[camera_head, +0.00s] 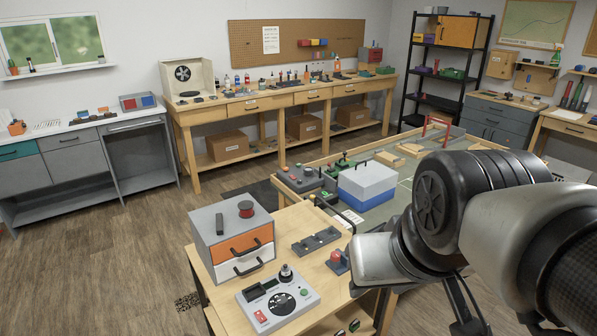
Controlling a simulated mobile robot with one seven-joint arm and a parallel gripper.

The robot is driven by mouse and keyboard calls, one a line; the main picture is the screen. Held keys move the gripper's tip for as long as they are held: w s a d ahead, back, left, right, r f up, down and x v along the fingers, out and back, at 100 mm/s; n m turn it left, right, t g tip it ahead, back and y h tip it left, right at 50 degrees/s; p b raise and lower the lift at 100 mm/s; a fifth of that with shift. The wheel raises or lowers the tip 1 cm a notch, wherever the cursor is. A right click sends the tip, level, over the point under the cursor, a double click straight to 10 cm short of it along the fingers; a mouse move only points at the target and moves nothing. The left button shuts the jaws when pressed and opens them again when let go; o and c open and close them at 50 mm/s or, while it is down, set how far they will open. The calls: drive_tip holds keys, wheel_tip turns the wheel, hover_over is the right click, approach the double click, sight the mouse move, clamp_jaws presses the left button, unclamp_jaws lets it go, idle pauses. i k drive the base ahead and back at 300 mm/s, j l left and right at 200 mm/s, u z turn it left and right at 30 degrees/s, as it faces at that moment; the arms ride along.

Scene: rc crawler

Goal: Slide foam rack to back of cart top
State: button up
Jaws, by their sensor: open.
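A dark grey slotted block, which looks like the foam rack (304,249), lies on the wooden cart top (313,273). It sits right of the drawer box and behind the control panel, and its slots look empty. My arm reaches in from the right side of the picture, and its pale link ends to the right of the rack, apart from it in the picture. I cannot make out my gripper's fingers; thin dark parts below the arm are unclear.
A grey drawer box (209,228) with an orange drawer stands at the cart's back left. A control panel (266,312) lies at the front. A small red-and-grey item (337,262) sits right of the rack. A table with a blue-and-white box (367,183) stands behind the cart.

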sight(307, 245)
drive_tip(key=i+l+u, duration=0.2)
drive_tip(key=l, duration=0.2)
drive_tip(key=i+l+u, duration=0.2)
drive_tip(key=l, duration=0.25)
drive_tip(key=i+l+u, duration=0.2)
drive_tip(key=l, duration=0.25)
drive_tip(key=l+u, duration=0.2)
drive_tip(key=l, duration=0.25)
drive_tip(key=i+l+u, duration=0.2)
drive_tip(key=l, duration=0.3)
drive_tip(key=k, duration=0.1)
